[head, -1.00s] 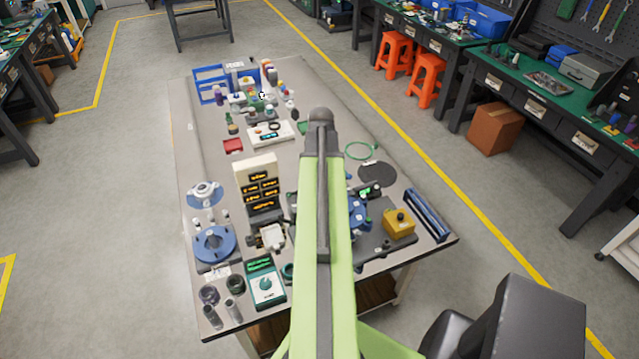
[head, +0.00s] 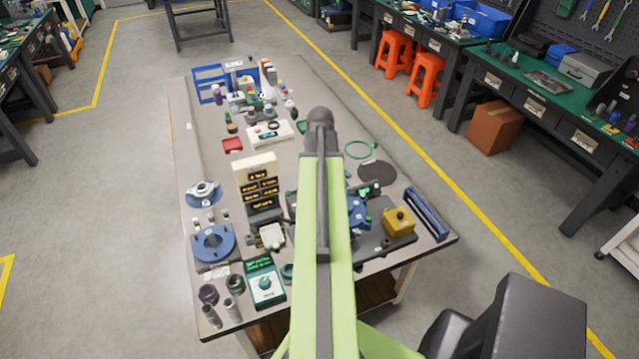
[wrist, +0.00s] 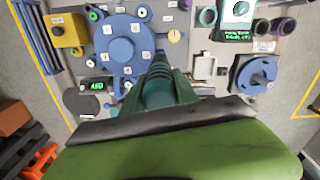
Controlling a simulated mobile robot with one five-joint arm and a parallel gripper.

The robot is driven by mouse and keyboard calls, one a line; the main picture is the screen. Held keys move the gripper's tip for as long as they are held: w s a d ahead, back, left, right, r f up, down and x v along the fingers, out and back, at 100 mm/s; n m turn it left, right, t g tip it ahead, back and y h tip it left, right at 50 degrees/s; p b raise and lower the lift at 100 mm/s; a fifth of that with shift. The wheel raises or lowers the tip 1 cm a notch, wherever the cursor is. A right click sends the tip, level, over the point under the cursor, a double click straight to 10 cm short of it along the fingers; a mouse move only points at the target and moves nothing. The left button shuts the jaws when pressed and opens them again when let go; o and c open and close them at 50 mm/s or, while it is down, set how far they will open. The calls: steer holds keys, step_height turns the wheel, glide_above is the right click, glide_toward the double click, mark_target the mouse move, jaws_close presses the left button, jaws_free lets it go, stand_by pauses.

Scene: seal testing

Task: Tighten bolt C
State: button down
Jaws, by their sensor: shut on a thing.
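The blue round flange (wrist: 122,42) lies on the bench in the wrist view, with small white letter tags and bolt heads around its face. The letters are too small to read, so I cannot pick out bolt C by its tag. My gripper (wrist: 160,62), dark teal, reaches down to the flange's lower right edge. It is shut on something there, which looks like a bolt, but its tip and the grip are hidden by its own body. In the head view my green arm covers the gripper and part of the flange (head: 358,214).
A yellow box with a black knob (wrist: 68,31) and a lit green display (wrist: 97,86) stand beside the flange. A second blue flange (wrist: 257,74) and a teal meter (wrist: 236,20) lie to the right.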

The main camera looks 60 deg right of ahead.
steer(key=shift+f+b, duration=0.9)
steer(key=shift+f, duration=0.05)
stand_by(1.3)
steer(key=shift+r, duration=0.15)
step_height(320, 180, up, 5)
steer(key=p, duration=0.5)
steer(key=shift+f, duration=0.2)
